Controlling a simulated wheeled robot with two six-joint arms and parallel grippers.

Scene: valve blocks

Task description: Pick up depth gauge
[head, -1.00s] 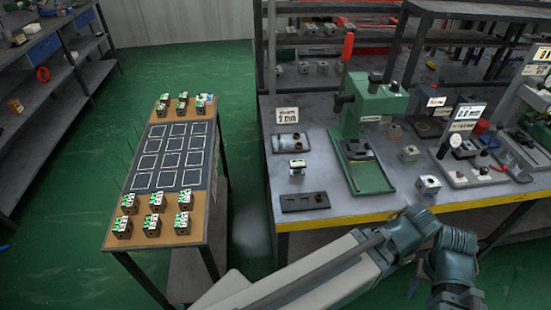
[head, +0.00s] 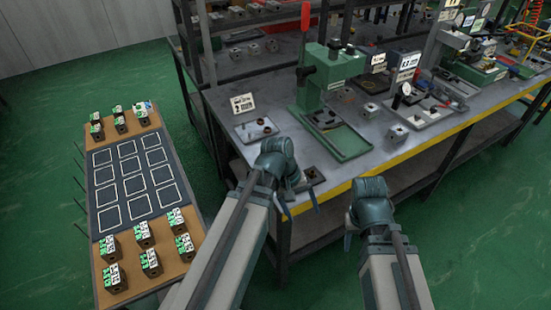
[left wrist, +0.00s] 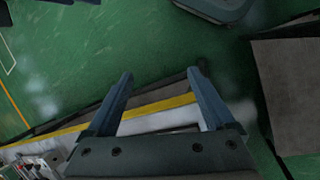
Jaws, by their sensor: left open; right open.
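A small round dial (head: 406,88), which may be the depth gauge, stands by a sign on the grey bench (head: 375,133); it is too small to be sure. My left gripper (head: 300,203) is open and empty at the bench's front edge, short of the dial. My right gripper (head: 376,238) is open and empty in front of the bench, to the right of the left one. No gauge shows in the left wrist view.
A green press (head: 326,78) stands on the bench, with a small metal block (head: 396,134) to its right. A tray (head: 256,129) lies to its left. A side table with a dark marked mat (head: 108,190) and several valve blocks stands at left. Green floor is clear at right.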

